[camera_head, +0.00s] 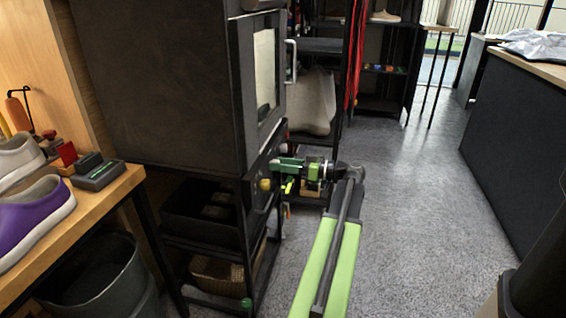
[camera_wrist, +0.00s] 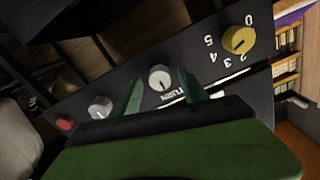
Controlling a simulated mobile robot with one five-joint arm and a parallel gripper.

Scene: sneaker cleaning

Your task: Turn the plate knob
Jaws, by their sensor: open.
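The control panel (camera_wrist: 205,57) of the black oven carries a row of knobs. A silver knob (camera_wrist: 160,78) sits in the middle above partly hidden white lettering. A yellow knob (camera_wrist: 239,40) with printed numbers is to its right, and another silver knob (camera_wrist: 100,107) to its left. I cannot tell which one is the plate knob. My gripper (camera_wrist: 160,84) is open, its green fingers showing left and right of the middle silver knob; contact is unclear. In the head view my gripper (camera_head: 279,171) is at the panel front, near the yellow knob (camera_head: 265,184).
A red button (camera_wrist: 65,123) is at the panel's left end. The oven door (camera_head: 264,75) with its handle is above. A wooden bench (camera_head: 105,197) with sneakers stands at left, a dark bin (camera_head: 95,285) below it. The grey floor (camera_head: 410,230) at right is clear.

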